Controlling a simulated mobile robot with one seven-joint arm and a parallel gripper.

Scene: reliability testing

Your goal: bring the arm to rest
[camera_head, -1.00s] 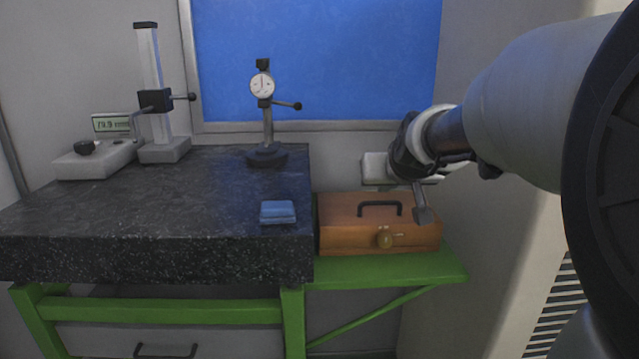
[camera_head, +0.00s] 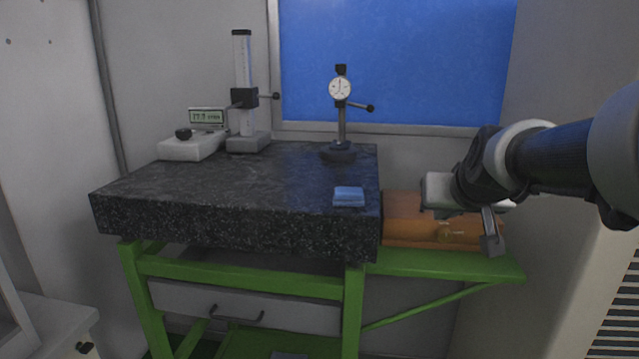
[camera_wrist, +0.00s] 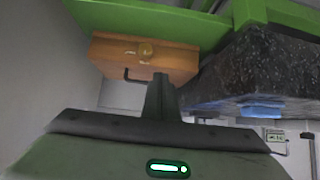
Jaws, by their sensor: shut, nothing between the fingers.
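My gripper (camera_head: 491,243) is on the right in the head view, in front of the wooden box (camera_head: 412,229) and hiding part of it. Its fingers are together with nothing between them. In the wrist view my gripper (camera_wrist: 161,84) shows as a dark shut finger pair at the centre, with the wooden box (camera_wrist: 112,55) beyond it, clasp facing up in the picture. The gap between gripper and box is hard to judge.
A granite plate (camera_head: 230,185) on a green stand carries a blue block (camera_head: 348,196), a dial gauge stand (camera_head: 341,110) and a height gauge (camera_head: 243,95) with a digital readout. The box sits on a green side shelf (camera_head: 440,264). A pale cabinet stands at right.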

